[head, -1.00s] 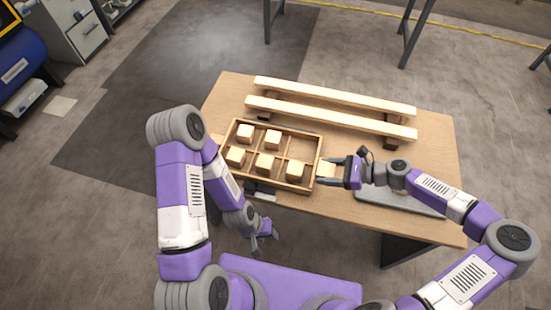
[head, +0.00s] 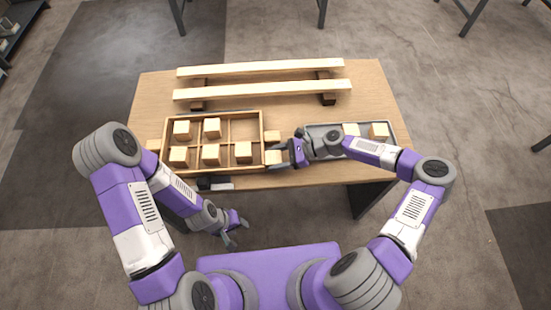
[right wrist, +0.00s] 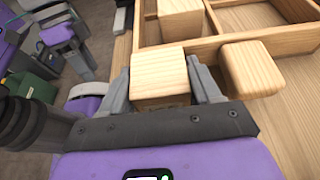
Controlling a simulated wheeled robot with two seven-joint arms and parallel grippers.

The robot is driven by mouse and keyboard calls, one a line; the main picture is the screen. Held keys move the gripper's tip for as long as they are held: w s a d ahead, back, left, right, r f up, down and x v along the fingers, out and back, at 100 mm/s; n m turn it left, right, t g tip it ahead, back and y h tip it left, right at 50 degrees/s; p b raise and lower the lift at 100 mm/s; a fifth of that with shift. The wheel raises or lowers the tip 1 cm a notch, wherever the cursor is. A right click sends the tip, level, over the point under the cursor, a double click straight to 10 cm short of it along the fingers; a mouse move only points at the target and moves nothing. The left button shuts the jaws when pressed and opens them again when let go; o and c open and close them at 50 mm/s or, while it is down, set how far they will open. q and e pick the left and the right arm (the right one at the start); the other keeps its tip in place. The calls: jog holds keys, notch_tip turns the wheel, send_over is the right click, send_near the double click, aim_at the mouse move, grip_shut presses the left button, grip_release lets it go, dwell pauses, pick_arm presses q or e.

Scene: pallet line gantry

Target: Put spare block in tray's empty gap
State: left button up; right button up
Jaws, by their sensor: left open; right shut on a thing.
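The wooden tray (head: 215,114) has six compartments in two rows. Five hold pale wooden blocks, such as the near right one (head: 243,150). The far right compartment (head: 243,129) is empty. My right gripper (head: 277,157) is shut on a spare block (head: 273,157) just right of the tray's near right corner. In the right wrist view the held block (right wrist: 160,77) sits between both fingers, outside the tray wall; its height above the table is unclear. My left gripper (head: 235,228) is open and empty, off the table's front edge.
Rounded wooden pieces like handles stick out on the tray's right (head: 272,136) and left (head: 153,146) sides. Two long beams (head: 260,68) lie behind the tray. A grey tray (head: 364,133) with blocks lies right, partly under my right arm. A dark item (head: 215,184) sits at the front edge.

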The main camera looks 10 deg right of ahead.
jog(key=shift+r, duration=0.1)
jog(key=o, duration=1.1)
